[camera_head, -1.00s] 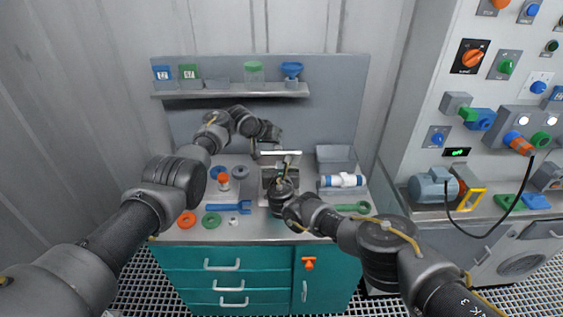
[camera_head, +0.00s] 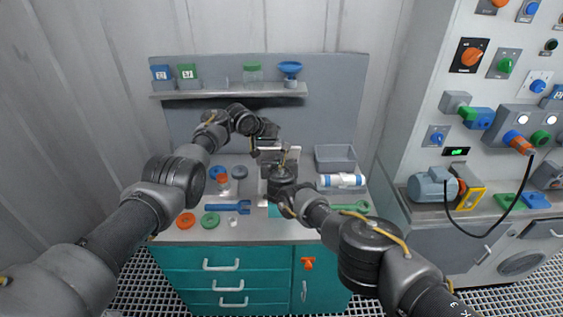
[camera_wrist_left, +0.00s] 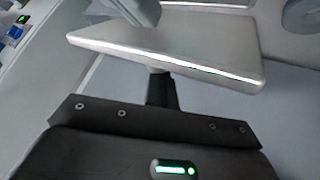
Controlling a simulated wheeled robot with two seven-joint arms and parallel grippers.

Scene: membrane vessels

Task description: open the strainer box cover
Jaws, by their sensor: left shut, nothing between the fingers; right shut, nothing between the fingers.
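The strainer box stands at the middle of the bench, mostly hidden behind my right wrist in the head view. Its metal cover (camera_head: 268,155) shows as a pale plate between my two grippers. In the left wrist view the cover (camera_wrist_left: 185,45) is a flat, bright-edged plate, tilted, across the front of my left gripper. My left gripper (camera_head: 256,152) is shut and empty at the cover's left side. Its fingertips are hidden by the plate in the wrist view; contact is unclear. My right gripper (camera_head: 285,156) is shut and empty, in front of the cover.
A blue wrench (camera_head: 229,207), an orange ring (camera_head: 186,220) and a green ring (camera_head: 210,220) lie on the left. A grey bin (camera_head: 335,157), a white-and-blue cylinder (camera_head: 342,181) and a green wrench (camera_head: 350,207) are right. A shelf (camera_head: 225,91) runs behind.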

